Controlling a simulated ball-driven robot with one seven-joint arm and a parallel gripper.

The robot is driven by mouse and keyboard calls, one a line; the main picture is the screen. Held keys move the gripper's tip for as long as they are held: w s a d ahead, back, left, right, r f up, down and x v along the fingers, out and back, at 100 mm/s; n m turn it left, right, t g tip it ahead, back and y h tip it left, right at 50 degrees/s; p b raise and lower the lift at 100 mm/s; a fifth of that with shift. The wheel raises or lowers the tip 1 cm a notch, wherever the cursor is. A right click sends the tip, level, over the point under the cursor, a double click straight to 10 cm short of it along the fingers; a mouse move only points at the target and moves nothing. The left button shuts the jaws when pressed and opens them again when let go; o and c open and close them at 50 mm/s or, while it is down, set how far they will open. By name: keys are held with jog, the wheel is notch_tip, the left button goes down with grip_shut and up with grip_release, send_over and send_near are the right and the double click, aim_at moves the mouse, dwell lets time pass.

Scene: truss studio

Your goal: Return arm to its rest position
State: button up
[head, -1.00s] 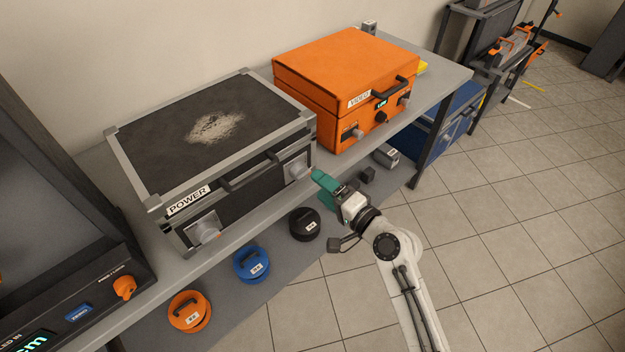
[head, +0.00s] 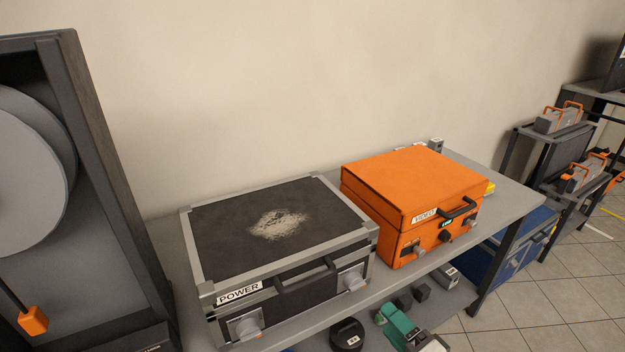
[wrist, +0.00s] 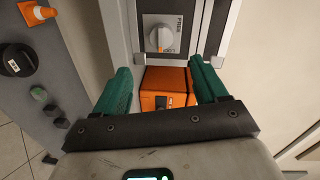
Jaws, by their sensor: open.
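My gripper (head: 392,316) shows at the bottom edge of the head view, in front of the shelf bench and below the orange VIDEO case (head: 415,190). Only its teal fingers and a bit of the wrist show there; the rest of my arm is out of frame. In the wrist view my gripper (wrist: 162,86) has its two teal fingers spread apart, and I see nothing held. An orange box face (wrist: 164,88) shows between the fingers, apparently beyond them. A grey knob marked FREE (wrist: 161,38) lies past the fingertips.
The black POWER case (head: 290,225) stands left of the VIDEO case on the grey bench (head: 180,262). A black round weight (head: 347,335) sits on the lower shelf. A dark cabinet (head: 100,180) stands at left. Open tiled floor (head: 530,310) lies at right.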

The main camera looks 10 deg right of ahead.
jog(key=s+a+f+n+g+h, duration=0.1)
jog(key=s+f+n+g, duration=0.35)
jog(key=s, duration=0.25)
jog(key=s+a+f+n+g, duration=0.1)
jog(key=s+f+n+g, duration=0.35)
jog(key=s, duration=0.25)
jog(key=s+d+f+n+g+h, duration=0.1)
jog(key=s+d+g+h, duration=0.3)
jog(key=s, duration=1)
jog(key=shift+d+n+g, duration=0.9)
jog(key=shift+d+g, duration=0.2)
